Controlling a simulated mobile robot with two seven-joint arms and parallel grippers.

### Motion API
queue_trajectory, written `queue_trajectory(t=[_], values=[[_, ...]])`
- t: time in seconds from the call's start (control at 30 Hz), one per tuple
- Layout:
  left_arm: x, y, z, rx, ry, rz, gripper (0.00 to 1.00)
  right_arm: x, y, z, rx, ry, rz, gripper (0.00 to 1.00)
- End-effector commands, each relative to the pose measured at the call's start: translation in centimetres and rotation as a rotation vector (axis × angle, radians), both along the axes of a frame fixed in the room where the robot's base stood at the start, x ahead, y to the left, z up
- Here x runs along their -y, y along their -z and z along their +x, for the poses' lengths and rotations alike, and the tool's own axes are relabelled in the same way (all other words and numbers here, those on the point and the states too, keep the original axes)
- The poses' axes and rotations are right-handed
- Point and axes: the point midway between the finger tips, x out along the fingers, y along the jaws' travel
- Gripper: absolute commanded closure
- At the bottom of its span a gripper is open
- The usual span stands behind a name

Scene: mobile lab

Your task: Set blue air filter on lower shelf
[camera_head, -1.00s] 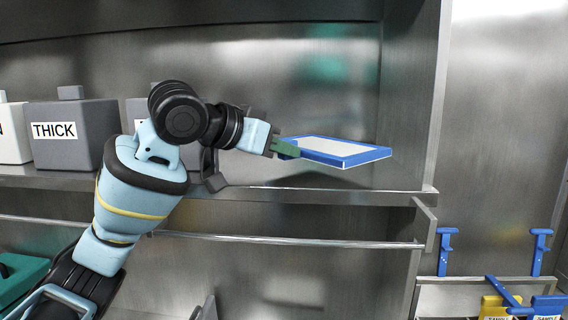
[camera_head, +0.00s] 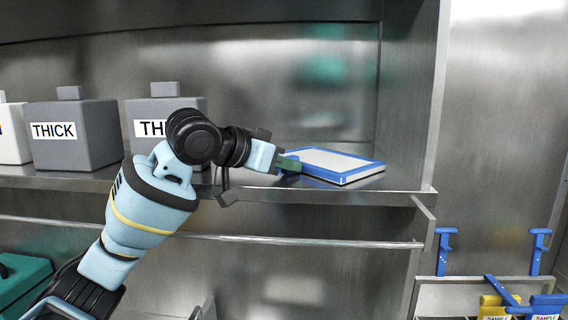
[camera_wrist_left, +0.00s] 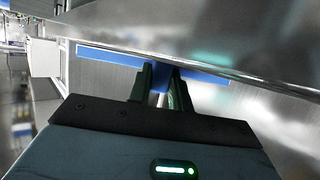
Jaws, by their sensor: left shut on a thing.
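The blue air filter (camera_head: 338,166) is a flat square with a blue frame and a pale white face. It lies nearly level at the right part of the metal shelf (camera_head: 270,191), very low over its surface or touching it; I cannot tell which. My left gripper (camera_head: 288,163) is shut on the filter's left edge. In the left wrist view the green fingers of my left gripper (camera_wrist_left: 160,88) close on a blue tab of the filter (camera_wrist_left: 112,54), whose edge runs sideways along the shelf. My right gripper is not in view.
Grey boxes marked THICK (camera_head: 75,133) stand on the shelf's left, one (camera_head: 165,125) partly behind my arm. A side panel (camera_head: 412,100) bounds the shelf at right. A rail (camera_head: 290,239) runs below. Blue clamps and yellow pieces (camera_head: 497,305) are at lower right.

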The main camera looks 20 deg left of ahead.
Motion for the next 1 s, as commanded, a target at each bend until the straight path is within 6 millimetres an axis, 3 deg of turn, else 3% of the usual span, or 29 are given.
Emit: queue_trajectory(t=[0.13, 0.17, 0.33, 0.67, 0.87, 1.0], values=[[0.0, 0.2, 0.0, 0.000, 0.000, 0.000, 1.00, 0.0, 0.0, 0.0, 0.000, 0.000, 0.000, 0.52], [0.0, 0.3, 0.0, -0.001, 0.000, 0.000, 0.79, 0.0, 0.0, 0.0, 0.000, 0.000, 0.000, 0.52], [0.0, 0.2, 0.0, -0.001, 0.000, 0.000, 0.58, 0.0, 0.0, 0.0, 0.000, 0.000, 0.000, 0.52], [0.0, -0.1, 0.0, 0.000, 0.000, 0.000, 0.58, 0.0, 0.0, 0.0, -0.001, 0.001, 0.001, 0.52], [-1.2, -1.0, -2.0, 0.002, -0.001, 0.001, 0.58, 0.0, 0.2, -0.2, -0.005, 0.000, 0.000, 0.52], [-2.5, -2.1, -4.3, 0.002, -0.001, 0.001, 0.58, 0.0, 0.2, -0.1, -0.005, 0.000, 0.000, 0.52]])
